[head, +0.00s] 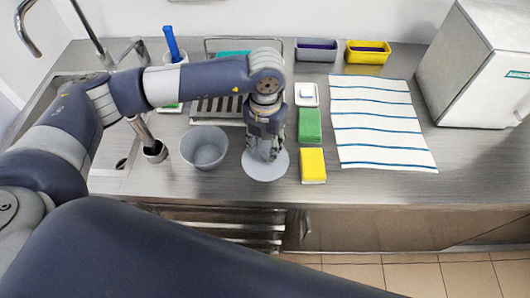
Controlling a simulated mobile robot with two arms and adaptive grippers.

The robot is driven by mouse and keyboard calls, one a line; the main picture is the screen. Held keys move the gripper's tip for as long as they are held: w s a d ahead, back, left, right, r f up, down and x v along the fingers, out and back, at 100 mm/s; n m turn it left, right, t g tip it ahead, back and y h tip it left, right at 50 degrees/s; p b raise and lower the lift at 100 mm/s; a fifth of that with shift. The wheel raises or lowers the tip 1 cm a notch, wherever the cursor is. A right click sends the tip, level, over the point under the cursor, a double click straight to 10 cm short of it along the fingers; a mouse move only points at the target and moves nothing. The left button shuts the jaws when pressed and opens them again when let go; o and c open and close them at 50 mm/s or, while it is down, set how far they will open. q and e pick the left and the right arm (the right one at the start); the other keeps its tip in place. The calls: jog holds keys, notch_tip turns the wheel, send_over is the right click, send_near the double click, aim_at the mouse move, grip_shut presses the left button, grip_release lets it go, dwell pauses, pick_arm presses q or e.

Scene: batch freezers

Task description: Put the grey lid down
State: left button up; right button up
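The grey lid (265,172) is a flat round disc, level, just right of the grey bowl (205,150) near the front of the steel counter. My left gripper (264,154) points straight down over the lid's middle, with its fingers drawn together there. It looks shut on the lid; the fingers hide the part they grip. Whether the lid touches the counter or hangs just above it is hard to tell. The bowl is open on top and looks empty. My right gripper is out of view.
Close right of the lid lie a yellow sponge (312,164) and a green sponge (309,125). A striped towel (378,125) lies further right, before a white machine (478,65). A sink (112,160) is at left. A dish rack (215,108) stands behind.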

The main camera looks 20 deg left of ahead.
aim_at(266, 155)
pick_arm(q)
notch_tip(266, 155, up, 8)
jog(key=b, duration=0.2)
dwell(0.5)
